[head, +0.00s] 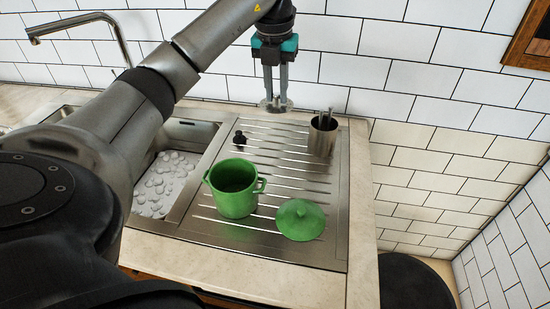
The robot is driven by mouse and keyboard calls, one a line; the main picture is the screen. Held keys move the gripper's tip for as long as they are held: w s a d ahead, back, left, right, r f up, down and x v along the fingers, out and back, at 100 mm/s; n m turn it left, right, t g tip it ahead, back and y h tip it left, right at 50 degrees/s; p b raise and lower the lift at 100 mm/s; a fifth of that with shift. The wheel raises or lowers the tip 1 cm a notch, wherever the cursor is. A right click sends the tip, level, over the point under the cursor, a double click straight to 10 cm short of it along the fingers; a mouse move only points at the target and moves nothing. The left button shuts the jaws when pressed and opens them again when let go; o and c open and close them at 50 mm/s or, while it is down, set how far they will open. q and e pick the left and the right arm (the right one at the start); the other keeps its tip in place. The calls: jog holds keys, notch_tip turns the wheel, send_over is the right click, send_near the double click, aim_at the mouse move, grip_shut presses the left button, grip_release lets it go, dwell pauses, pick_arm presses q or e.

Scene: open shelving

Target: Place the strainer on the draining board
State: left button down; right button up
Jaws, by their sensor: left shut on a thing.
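My left gripper (276,98) points down over the back of the draining board, in front of the tiled wall. It is shut on a small silvery round thing, seemingly the strainer (279,107), at its fingertips. Whether the strainer touches the board or hangs just above it, I cannot tell. The ribbed metal draining board (290,250) lies to the right of the sink basin. My right gripper is not in view.
On the board stand a green pot (236,200), a green lid (300,220), a small black object (239,137) and a metal cup (322,140) holding utensils. The sink basin (165,180) has white suds or pebble-like shapes. The board's middle is partly free.

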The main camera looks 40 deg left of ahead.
pick_arm(q)
jog(key=shift+a+n, duration=0.2)
jog(key=shift+n, duration=0.1)
jog(key=shift+f, duration=0.4)
notch_tip(320, 180, down, 19)
jog(key=b, duration=0.3)
jog(key=shift+b, duration=0.4)
jog(key=shift+f, duration=0.15)
jog(key=c, duration=0.8)
grip_release()
jog(key=shift+o, duration=0.2)
notch_tip(320, 180, up, 12)
jog(key=s+p, duration=0.1)
jog(key=p, duration=0.1)
jog(key=shift+s+d, duration=0.15)
jog(key=shift+d, duration=0.2)
